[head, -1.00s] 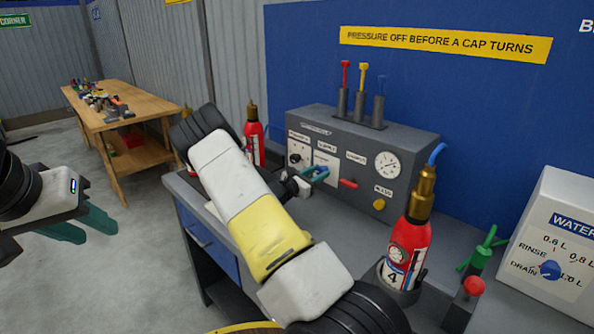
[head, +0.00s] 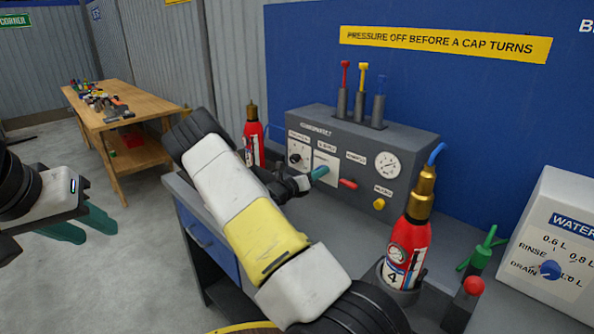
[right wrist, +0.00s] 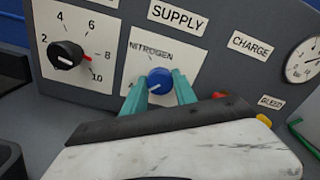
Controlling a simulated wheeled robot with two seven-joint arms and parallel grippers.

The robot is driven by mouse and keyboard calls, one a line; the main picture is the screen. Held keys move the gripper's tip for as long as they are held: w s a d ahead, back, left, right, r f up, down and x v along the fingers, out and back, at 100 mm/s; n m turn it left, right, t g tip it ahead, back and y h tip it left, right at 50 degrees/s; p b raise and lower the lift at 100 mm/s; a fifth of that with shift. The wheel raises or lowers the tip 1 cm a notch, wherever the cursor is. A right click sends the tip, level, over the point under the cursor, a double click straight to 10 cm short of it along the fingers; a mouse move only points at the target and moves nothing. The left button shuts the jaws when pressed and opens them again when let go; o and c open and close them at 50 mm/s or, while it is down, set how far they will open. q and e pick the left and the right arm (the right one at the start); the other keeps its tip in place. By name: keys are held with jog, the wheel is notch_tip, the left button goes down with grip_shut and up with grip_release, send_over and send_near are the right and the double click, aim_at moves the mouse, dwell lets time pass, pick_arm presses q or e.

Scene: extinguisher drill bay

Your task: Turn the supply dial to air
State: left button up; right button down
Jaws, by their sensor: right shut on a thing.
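The blue supply dial (right wrist: 160,80) sits on a white plate under the SUPPLY label (right wrist: 178,17) in the right wrist view. NITROGEN is printed above the dial; other print on the plate is hidden or unreadable. A pale mark on the dial points toward the lower left. My right gripper (right wrist: 160,86) has its teal fingers on both sides of the dial, shut on it. In the head view this right gripper (head: 319,173) is at the panel front and hides the dial. My left gripper (head: 86,226) is open and empty, at the left over the floor.
A black knob (right wrist: 67,55) with a number scale is left of the dial. A red extinguisher (head: 408,250) stands in front on the bench, another (head: 253,140) behind my right arm.

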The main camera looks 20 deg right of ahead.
dwell(0.4)
jog(key=c, duration=1)
grip_release()
jog(key=v, duration=0.8)
